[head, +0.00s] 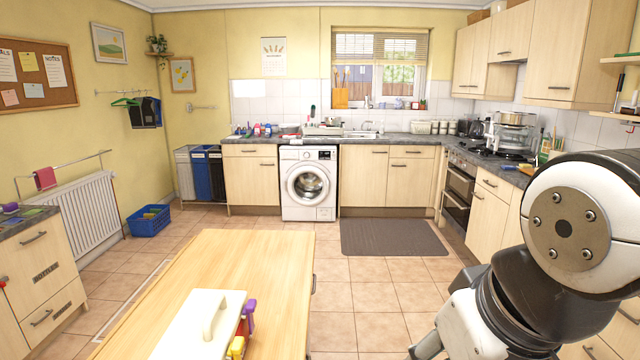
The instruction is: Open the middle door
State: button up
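Pale wood base cabinets stand along the back wall. A closed door (364,178) is just right of the washing machine (309,184), and another closed door (409,187) under a drawer is beside it. A further closed door (251,184) is left of the washing machine. The washing machine's round door (308,184) looks shut. Wall cupboard doors (467,62) at the upper right are closed too. I cannot tell which one is called the middle door.
A wooden table (250,270) with a white lidded box (200,325) fills the front left. A dark mat (392,237) lies before the back cabinets. Tiled floor (345,300) is free between table and arm. An oven (457,190) stands back right, a blue basket (149,221) left.

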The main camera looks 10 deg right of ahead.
aim_at(409, 180)
jog(key=i+l+z, duration=0.25)
jog(key=i, duration=0.15)
jog(key=i+z, duration=0.25)
jog(key=i, duration=1.6)
jog(key=i+l+z, duration=0.1)
jog(key=i, duration=2.7)
jog(key=i+j+z, duration=0.1)
jog(key=i, duration=1.3)
jog(key=i+j+z, duration=0.15)
jog(key=i, duration=0.3)
jog(key=i+j+z, duration=0.2)
jog(key=i, duration=0.25)
jog(key=l, duration=0.1)
